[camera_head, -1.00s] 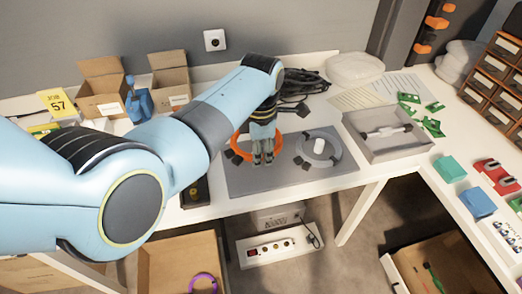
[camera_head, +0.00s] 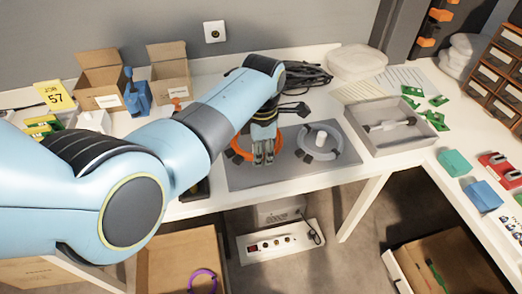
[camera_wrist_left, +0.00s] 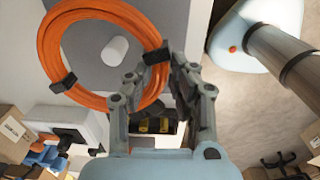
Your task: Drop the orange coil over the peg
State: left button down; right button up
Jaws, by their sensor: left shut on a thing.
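The orange coil (camera_head: 240,149) with black clips is at my left gripper (camera_head: 264,158), which hides its right side in the head view. In the left wrist view the whole ring of the coil (camera_wrist_left: 57,29) shows, and my left gripper (camera_wrist_left: 160,58) is shut on its edge at a black clip. A white peg (camera_wrist_left: 115,50) shows through the ring's opening there; its height below the coil is unclear. In the head view a white peg (camera_head: 321,140) stands inside a grey ring (camera_head: 334,155), right of my gripper. I cannot tell if both views show the same peg. My right gripper is not in view.
The grey mat (camera_head: 275,179) lies on the white table. A grey tray (camera_head: 405,145) stands to the right, black cables (camera_head: 305,74) behind, and open cartons (camera_head: 101,80) at the back left. A blue item (camera_head: 137,97) stands by the cartons.

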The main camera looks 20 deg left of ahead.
aim_at(261, 172)
pick_arm(q)
jog(key=shift+f, duration=0.1)
jog(key=shift+f+b, duration=2.05)
jog(key=shift+f, duration=0.55)
jog(key=c, duration=1.1)
grip_release()
jog(key=shift+r, duration=0.1)
notch_tip(261, 172, up, 7)
jog(key=shift+s+r, duration=0.1)
jog(key=shift+r, duration=0.1)
